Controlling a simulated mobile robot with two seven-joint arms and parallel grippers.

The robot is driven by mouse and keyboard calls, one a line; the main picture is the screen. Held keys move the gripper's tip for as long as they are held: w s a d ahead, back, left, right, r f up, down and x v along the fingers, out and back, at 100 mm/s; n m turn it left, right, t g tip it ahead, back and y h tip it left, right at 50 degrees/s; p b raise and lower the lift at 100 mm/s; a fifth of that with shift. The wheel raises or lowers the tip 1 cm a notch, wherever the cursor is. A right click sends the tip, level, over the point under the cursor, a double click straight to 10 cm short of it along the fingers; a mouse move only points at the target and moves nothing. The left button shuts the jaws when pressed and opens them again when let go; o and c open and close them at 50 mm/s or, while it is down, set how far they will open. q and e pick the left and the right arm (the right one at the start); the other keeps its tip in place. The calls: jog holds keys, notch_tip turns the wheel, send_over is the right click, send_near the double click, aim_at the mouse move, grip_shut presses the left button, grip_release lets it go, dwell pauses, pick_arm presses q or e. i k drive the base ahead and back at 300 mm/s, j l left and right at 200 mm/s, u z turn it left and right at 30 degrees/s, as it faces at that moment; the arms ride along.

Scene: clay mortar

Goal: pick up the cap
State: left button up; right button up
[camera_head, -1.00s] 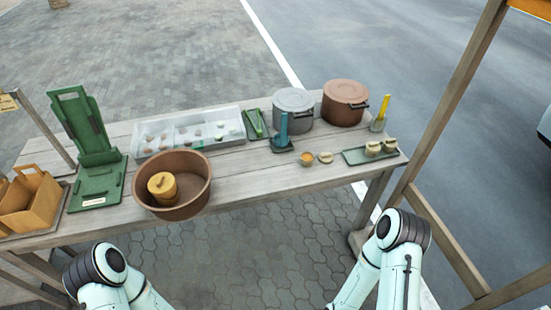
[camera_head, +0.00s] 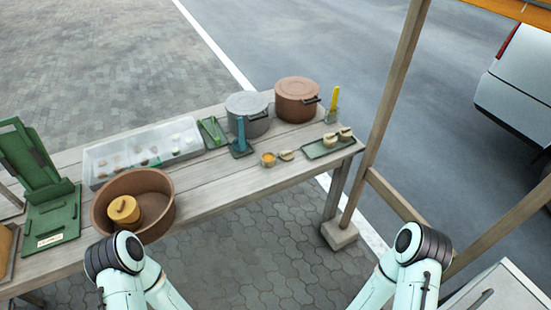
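I cannot tell for certain which thing is the cap. A small tan, rounded piece (camera_head: 287,155) lies on the table, beside a small cup with orange contents (camera_head: 268,159). A yellow lidded jar (camera_head: 123,210) with a knob on top sits inside a wide brown clay bowl (camera_head: 160,213) at the table's near left. Only upper parts of my two arms show at the bottom of the view. Neither gripper is in view.
The wooden table (camera_head: 215,190) also carries a grey pot (camera_head: 247,112), a brown pot (camera_head: 297,101), a clear tray (camera_head: 105,165), a green tray (camera_head: 317,152) and a green stand (camera_head: 52,215). A wooden post (camera_head: 385,110) rises at the right. Paving in front is clear.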

aim_at(285, 155)
jog(key=i+u, duration=0.4)
jog(key=i+l+u, duration=0.2)
jog(key=i+u, duration=0.15)
jog(key=i, duration=0.15)
